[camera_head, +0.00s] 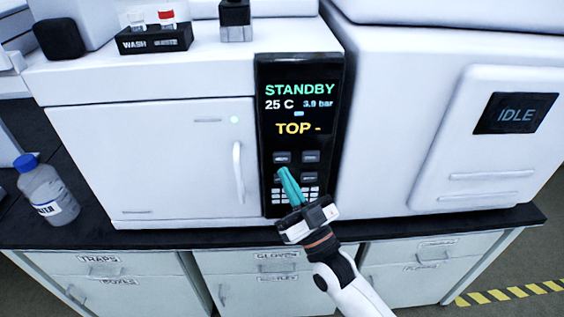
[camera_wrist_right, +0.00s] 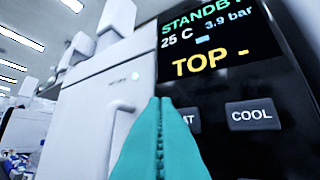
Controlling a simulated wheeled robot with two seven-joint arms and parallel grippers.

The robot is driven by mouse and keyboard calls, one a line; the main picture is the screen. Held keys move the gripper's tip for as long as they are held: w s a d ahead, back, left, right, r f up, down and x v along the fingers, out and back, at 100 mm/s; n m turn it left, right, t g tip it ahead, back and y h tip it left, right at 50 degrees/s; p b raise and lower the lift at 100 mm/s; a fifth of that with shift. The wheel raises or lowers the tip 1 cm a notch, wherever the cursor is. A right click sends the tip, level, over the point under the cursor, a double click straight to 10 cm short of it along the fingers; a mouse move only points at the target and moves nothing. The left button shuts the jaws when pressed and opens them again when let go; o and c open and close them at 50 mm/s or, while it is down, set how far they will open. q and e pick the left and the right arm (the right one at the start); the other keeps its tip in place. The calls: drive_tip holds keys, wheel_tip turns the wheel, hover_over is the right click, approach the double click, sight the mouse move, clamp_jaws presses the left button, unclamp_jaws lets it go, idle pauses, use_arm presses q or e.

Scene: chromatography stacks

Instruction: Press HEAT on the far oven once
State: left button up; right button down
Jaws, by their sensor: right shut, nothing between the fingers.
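The oven (camera_head: 160,155) is a white box with a closed door and a black control panel (camera_head: 266,140) on its right side. The panel reads STANDBY, 25 C, 3.9 bar and TOP -. My right gripper (camera_head: 284,172) has teal fingers, shut and empty, in front of the panel's button rows. In the right wrist view the fingertips (camera_wrist_right: 160,100) partly cover a button (camera_wrist_right: 190,120) whose visible letters end in MT or AT, left of the COOL button (camera_wrist_right: 252,115). I cannot tell whether the tips touch the panel. My left gripper is not in view.
A white door handle (camera_head: 238,172) juts out just left of the panel. A blue-capped bottle (camera_head: 46,190) stands on the dark counter at left. A machine with an IDLE screen (camera_head: 515,114) stands at right. A black WASH rack (camera_head: 155,38) sits on top of the oven.

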sight(279, 154)
drive_tip(key=shift+w, duration=0.8)
drive_tip(key=shift+w, duration=0.1)
idle(1.4)
drive_tip(key=shift+w, duration=0.35)
drive_tip(key=shift+w+d+b, duration=0.1)
drive_tip(key=shift+w+b, duration=0.3)
drive_tip(key=shift+w, duration=0.05)
idle(0.6)
drive_tip(key=shift+s, duration=0.2)
drive_tip(key=shift+s+p, duration=0.45)
drive_tip(key=shift+s, duration=0.3)
